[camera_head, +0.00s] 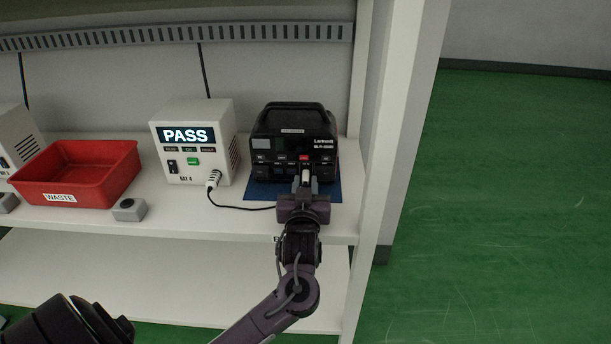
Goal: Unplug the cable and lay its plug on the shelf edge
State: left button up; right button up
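The black power station (292,140) with a carry handle stands on a blue mat (262,191) on the shelf. A thin dark cable (240,208) runs from a pale connector (213,179) on the white tester (190,110), along the shelf, and disappears behind my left gripper (306,181). My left gripper is at the power station's front face, low and right of its middle. A small pale piece, perhaps the plug (306,174), shows between its fingertips. Whether the fingers grip it is too small to tell. My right gripper is not in view.
The shelf edge (220,228) runs below the tester and mat. A red WASTE bin (110,158) and a small grey button box (129,209) stand at left. The tester's screen reads PASS. A white upright (398,100) bounds the shelf at right.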

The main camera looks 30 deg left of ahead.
pick_arm(q)
grip_shut()
jog(key=shift+s+d, duration=0.15)
jog(key=shift+s, duration=0.05)
dwell(0.4)
jog(key=shift+p+v, duration=1.3)
jog(key=shift+v, duration=0.5)
